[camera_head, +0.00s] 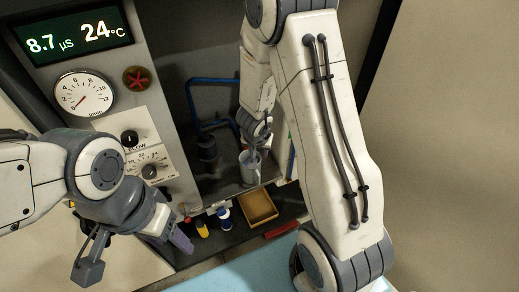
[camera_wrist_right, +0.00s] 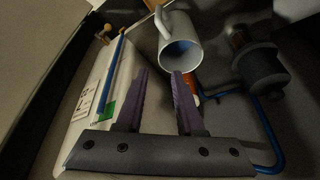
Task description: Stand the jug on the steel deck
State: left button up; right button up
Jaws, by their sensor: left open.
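The grey jug (camera_head: 250,168) is inside the cabinet, looking upright, near the front of the steel deck (camera_head: 218,185). In the right wrist view the jug (camera_wrist_right: 186,30) lies just beyond the fingertips, its open mouth facing the camera and its handle to the left. My right gripper (camera_head: 257,138) is just above the jug. Its fingers are apart in the right wrist view (camera_wrist_right: 162,75), with nothing clearly held between them. Whether a fingertip touches the rim I cannot tell. My left gripper (camera_head: 136,254) is open and empty at the lower left, away from the jug.
A dark pump-like body (camera_head: 207,148) and a blue pipe (camera_head: 192,100) stand left of the jug. Below the deck are a yellow bottle (camera_head: 202,229), a blue-and-white bottle (camera_head: 224,217) and a tan tray (camera_head: 259,207). The control panel (camera_head: 150,165) borders the cabinet on the left.

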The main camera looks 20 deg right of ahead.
jog(key=s+a+r+n+y+p, duration=0.1)
jog(key=s+a+r+n+y, duration=0.2)
jog(key=a+r, duration=0.5)
jog(key=s+a+r+n+y+p, duration=0.25)
jog(key=a+r, duration=0.25)
jog(key=a, duration=0.4)
jog(key=s+a+r+n+g+b, duration=0.1)
jog(key=s+a+r+n+g, duration=0.35)
jog(key=s, duration=0.65)
pick_arm(q)
notch_tip(320, 180, up, 4)
jog(key=shift+f, duration=0.2)
pick_arm(e)
jog(key=s+d+r+n+h, duration=0.2)
jog(key=s+n, duration=0.3)
jog(key=s, duration=0.3)
jog(key=shift+s+d+r+t, duration=0.2)
jog(key=shift+d+r+t, duration=0.15)
jog(key=shift+d+r, duration=0.1)
